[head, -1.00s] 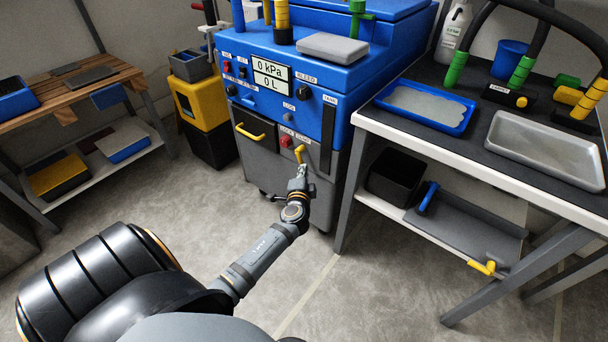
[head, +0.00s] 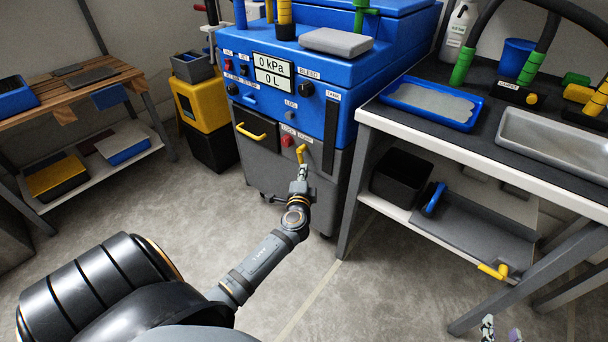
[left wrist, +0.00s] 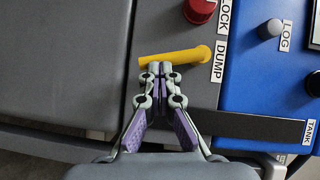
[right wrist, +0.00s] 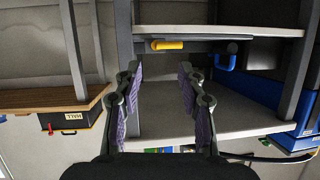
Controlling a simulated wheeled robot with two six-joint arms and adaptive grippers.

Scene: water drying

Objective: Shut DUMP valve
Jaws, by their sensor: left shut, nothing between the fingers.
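The DUMP valve's yellow handle (head: 301,153) is on the lower front of the blue and grey machine (head: 270,170). In the left wrist view the handle (left wrist: 176,59) lies nearly level in the picture, slanting slightly up to the right, with its right end by the DUMP label (left wrist: 218,61). My left gripper (head: 303,170) is shut and empty, its fingertips (left wrist: 160,69) at the near side of the handle; I cannot tell if they touch it. My right gripper (head: 502,333) is at the bottom right of the head view; the right wrist view shows its fingers (right wrist: 155,75) apart with nothing between them.
A red knob (left wrist: 200,9) and a grey LOG button (left wrist: 270,29) are near the handle. The display (head: 273,72) reads 0 kPa and 0 L. A workbench (head: 440,160) with trays and a low shelf stands right of the machine. The floor in front is clear.

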